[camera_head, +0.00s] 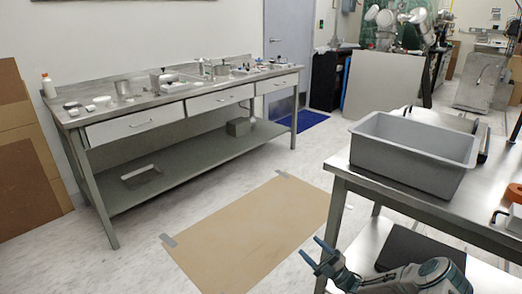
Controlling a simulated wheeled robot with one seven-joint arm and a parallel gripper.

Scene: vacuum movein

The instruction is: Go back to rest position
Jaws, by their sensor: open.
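My gripper (311,250) shows at the bottom of the head view, right of centre. Its two teal fingers point up and to the left, apart, with nothing between them. My arm runs from it to the right along the bottom edge. The gripper appears in front of the near left leg of the right table (350,183). I cannot tell how far it is from that leg.
A grey bin (415,165) stands on the right table. A long metal workbench (75,121) with drawers and small items stands along the left wall. A brown mat (245,232) lies on the floor between them. Cardboard (28,188) leans at far left.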

